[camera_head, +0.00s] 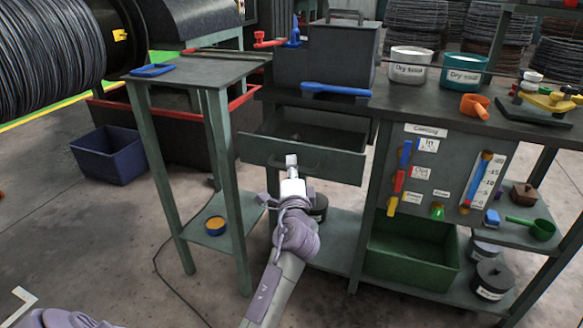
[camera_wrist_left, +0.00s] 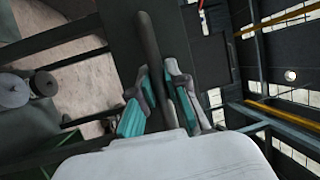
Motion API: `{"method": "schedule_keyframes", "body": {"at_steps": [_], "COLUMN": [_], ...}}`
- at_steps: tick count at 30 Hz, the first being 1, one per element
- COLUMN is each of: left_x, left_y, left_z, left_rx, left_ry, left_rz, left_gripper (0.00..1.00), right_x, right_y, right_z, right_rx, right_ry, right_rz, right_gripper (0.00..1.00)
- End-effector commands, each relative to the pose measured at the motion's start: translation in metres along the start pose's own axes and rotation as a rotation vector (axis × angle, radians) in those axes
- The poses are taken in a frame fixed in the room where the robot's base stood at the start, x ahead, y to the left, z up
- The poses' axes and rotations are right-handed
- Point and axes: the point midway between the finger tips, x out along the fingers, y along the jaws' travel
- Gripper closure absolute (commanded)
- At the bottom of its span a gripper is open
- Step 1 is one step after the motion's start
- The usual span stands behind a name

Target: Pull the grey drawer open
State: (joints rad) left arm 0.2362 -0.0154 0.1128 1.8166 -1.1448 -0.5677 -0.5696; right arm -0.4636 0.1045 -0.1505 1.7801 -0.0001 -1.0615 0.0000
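The grey drawer (camera_head: 340,165) is pulled out under the dark bench top, and its inside shows from above. Its bar handle (camera_head: 312,169) is on the front panel. My left gripper (camera_head: 291,164) is at the handle, in front of the drawer. In the left wrist view the dark handle bar (camera_wrist_left: 149,40) runs between the two teal-padded fingers (camera_wrist_left: 165,95), which are closed around it. The gripper hides part of the handle and front panel in the head view. My right gripper is not in view.
A narrow side table (camera_head: 195,68) with a blue item on top stands left of the drawer. A green bin (camera_head: 410,272) sits on the lower shelf at right. Floor in front is open.

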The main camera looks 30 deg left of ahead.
Motion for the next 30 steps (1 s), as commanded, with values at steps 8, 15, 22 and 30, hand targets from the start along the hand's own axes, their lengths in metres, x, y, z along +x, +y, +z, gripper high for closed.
{"method": "schedule_keyframes", "body": {"at_steps": [8, 15, 22, 30], "left_x": [0.000, -0.006, -0.043, -0.073], "left_y": [0.000, 0.001, 0.002, 0.001], "left_z": [0.000, 0.000, -0.001, 0.000], "left_rx": [0.000, 0.000, -0.001, 0.000], "left_ry": [0.000, 0.001, 0.002, 0.001], "left_rz": [0.000, 0.001, 0.003, 0.002], "left_gripper": [0.61, 0.61, 0.61, 0.61], "right_x": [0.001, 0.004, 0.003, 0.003], "right_y": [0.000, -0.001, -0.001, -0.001], "right_z": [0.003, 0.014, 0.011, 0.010], "right_rx": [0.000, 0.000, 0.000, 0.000], "right_ry": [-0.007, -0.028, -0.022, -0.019], "right_rz": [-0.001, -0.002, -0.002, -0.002], "right_gripper": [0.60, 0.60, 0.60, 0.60]}}
